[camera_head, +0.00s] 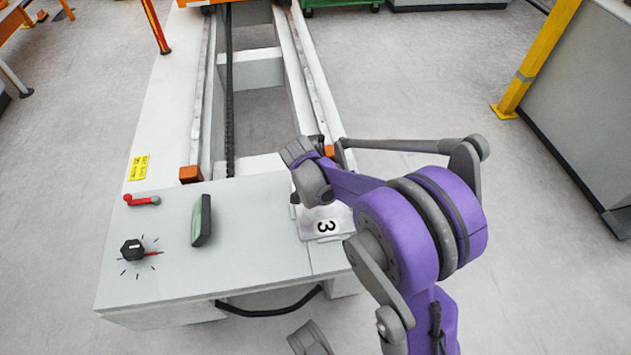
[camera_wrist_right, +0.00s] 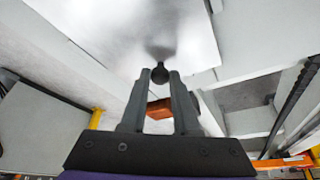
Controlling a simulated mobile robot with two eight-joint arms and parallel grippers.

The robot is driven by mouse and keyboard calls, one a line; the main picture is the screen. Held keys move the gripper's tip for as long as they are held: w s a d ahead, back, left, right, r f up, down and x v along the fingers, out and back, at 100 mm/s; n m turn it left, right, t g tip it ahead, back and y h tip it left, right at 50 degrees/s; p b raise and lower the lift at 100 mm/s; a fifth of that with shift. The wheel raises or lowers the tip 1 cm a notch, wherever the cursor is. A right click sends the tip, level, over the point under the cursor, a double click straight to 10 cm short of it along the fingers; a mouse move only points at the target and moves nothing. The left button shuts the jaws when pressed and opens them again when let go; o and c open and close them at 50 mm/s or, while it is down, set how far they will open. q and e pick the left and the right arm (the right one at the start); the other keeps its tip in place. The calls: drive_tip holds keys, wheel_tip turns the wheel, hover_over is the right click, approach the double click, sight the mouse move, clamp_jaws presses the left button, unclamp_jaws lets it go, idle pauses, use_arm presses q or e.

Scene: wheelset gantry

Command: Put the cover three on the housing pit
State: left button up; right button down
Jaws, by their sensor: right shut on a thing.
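Cover three is a pale plate marked "3" (camera_head: 326,226) at the right side of the white console top, partly hidden by my right arm. In the right wrist view its bright flat face (camera_wrist_right: 120,35) fills the top. My right gripper (camera_wrist_right: 160,78) is shut on the cover's dark round knob (camera_wrist_right: 160,73). In the head view my right wrist hides most of the fingers. I cannot tell whether the cover rests on the console or hangs just above it. The housing pit cannot be made out. My left gripper is not in view.
The white console (camera_head: 240,255) carries a red lever (camera_head: 142,200), a black dial (camera_head: 132,250) and a dark green upright piece (camera_head: 201,220). Orange blocks (camera_head: 191,174) sit at the rail ends.

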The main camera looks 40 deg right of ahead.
drive_tip(key=shift+f, duration=0.1)
drive_tip(key=c, duration=0.7)
unclamp_jaws()
drive_tip(key=shift+o, duration=0.2)
drive_tip(key=shift+r, duration=0.3)
drive_tip(key=p+v, duration=0.3)
drive_tip(key=v, duration=0.8)
drive_tip(key=s+a+n+t+y, duration=0.2)
drive_tip(key=s+a+n+y, duration=0.2)
drive_tip(key=s+a+n, duration=0.9)
drive_tip(key=s+a, duration=0.2)
drive_tip(key=s, duration=0.4)
drive_tip(key=shift+s+a+f+t, duration=0.15)
drive_tip(key=shift+a+f+t, duration=0.1)
drive_tip(key=shift+t, duration=0.15)
